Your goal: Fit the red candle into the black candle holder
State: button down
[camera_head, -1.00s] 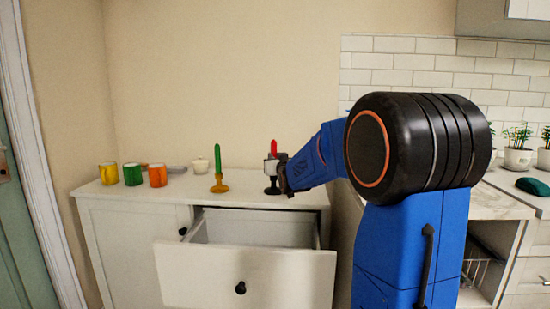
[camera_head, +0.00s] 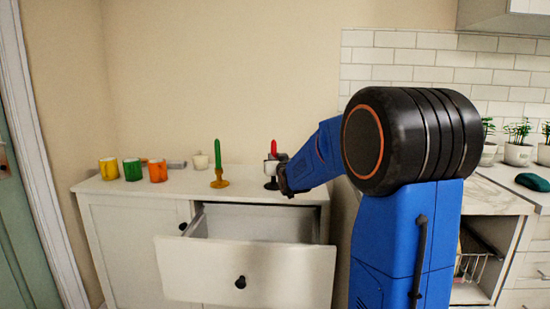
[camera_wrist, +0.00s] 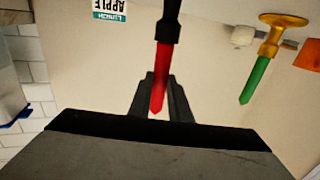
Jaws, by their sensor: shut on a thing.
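The red candle (camera_head: 273,147) stands upright at the right end of the white cabinet top. The black candle holder (camera_head: 271,186) is directly below it, and my gripper partly hides both. In the wrist view, which is upside down, the red candle (camera_wrist: 162,65) meets the cup of the black holder (camera_wrist: 170,25) end to end, in line with it. Its base appears to be in the cup, but the depth cannot be told. My gripper (camera_wrist: 162,84) is shut on the red candle, one finger on each side.
A green candle (camera_head: 217,153) stands in a golden holder (camera_head: 219,183) to the left. Yellow (camera_head: 108,169), green (camera_head: 132,170) and orange (camera_head: 157,171) mugs and a white pot (camera_head: 201,161) are farther left. An open drawer (camera_head: 245,272) juts out in front.

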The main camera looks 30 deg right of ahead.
jog(key=c, duration=1.6)
grip_release()
jog(key=shift+o, duration=0.2)
jog(key=v, duration=1.7)
jog(key=shift+s, duration=0.25)
